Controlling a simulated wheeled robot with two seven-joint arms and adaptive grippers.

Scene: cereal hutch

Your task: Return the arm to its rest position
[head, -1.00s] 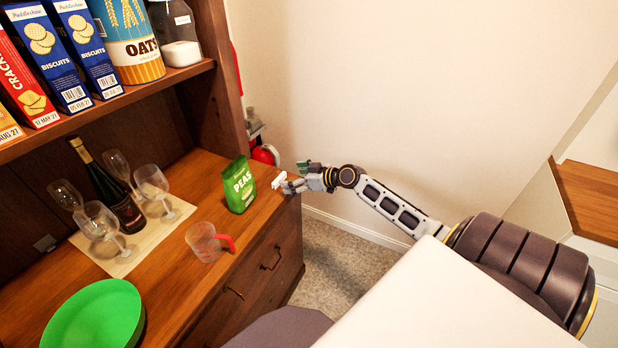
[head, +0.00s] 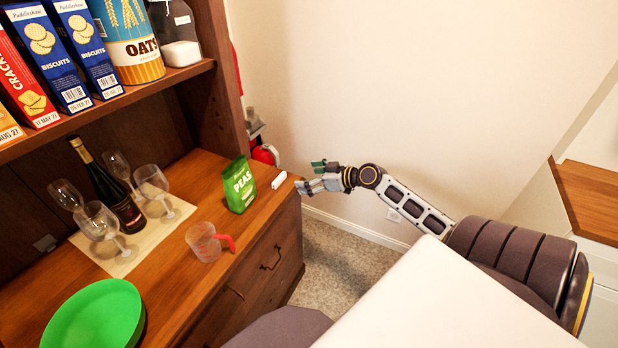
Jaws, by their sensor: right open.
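My right arm reaches in from the right in the head view. Its right gripper (head: 304,175) is open and empty, just off the right end of the wooden counter (head: 185,285). A small white object (head: 279,180) lies at that counter edge, a little left of the fingers and apart from them. The green peas bag (head: 239,185) stands upright further left on the counter. My left gripper is not in view.
A measuring cup (head: 205,242) with a red handle, a green bowl (head: 95,318), and a mat (head: 125,262) with several glasses and a bottle (head: 108,188) stand on the counter. Open floor (head: 335,255) lies right of the hutch.

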